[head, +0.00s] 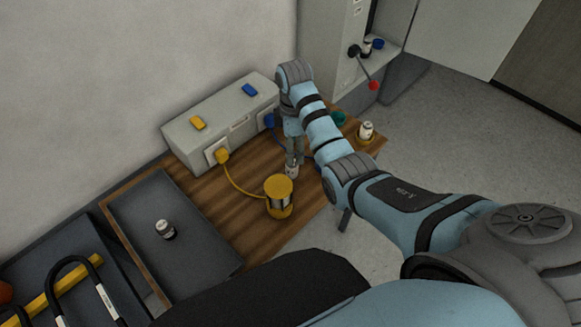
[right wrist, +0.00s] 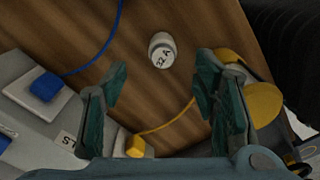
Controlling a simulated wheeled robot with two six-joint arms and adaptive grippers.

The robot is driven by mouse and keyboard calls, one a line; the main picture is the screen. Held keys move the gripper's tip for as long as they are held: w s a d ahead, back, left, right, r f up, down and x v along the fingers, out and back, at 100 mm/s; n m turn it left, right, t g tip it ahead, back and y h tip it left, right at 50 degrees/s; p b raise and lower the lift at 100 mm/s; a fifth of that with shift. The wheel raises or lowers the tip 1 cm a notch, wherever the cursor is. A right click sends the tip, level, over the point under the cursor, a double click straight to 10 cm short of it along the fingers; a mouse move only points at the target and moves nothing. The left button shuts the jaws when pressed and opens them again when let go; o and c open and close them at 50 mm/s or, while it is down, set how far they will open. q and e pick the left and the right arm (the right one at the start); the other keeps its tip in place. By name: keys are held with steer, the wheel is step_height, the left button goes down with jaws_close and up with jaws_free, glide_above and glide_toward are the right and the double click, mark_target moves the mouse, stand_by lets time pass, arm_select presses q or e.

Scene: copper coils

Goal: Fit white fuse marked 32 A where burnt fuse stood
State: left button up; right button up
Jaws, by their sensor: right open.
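A white fuse (head: 291,172) stands on the wooden bench, just below my right gripper (head: 294,157). In the right wrist view the white fuse (right wrist: 162,50) shows its top, with a mark that reads 32 A. It lies beyond the fingertips, roughly in line with the gap between them. My right gripper (right wrist: 163,75) is open and empty, pointing down. Another white fuse (head: 366,130) stands at the bench's right end. A fuse with a dark band (head: 165,229) is in the grey tray. I cannot read their marks or tell which is burnt. My left gripper is out of view.
A grey box (head: 228,126) with a yellow and a blue switch stands along the wall. A yellow coil (head: 279,197) is cabled to it, close to the gripper. A grey tray (head: 190,262) lies left. A lever with a red knob (head: 373,85) sticks out from the cabinet.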

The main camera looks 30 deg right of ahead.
mark_target(292, 169)
steer(key=f, duration=0.4)
steer(key=shift+s+a+f+b, duration=0.1)
steer(key=shift+s+b, duration=0.2)
steer(key=shift+s, duration=0.05)
steer(key=f, duration=0.3)
steer(key=f+b, duration=0.1)
steer(key=f, duration=0.1)
steer(key=shift+w, duration=0.3)
steer(key=shift+s+r, duration=0.15)
steer(key=shift+r, duration=0.1)
steer(key=shift+c, duration=0.8)
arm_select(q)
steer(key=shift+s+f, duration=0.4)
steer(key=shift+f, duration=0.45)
arm_select(e)
jaws_close()
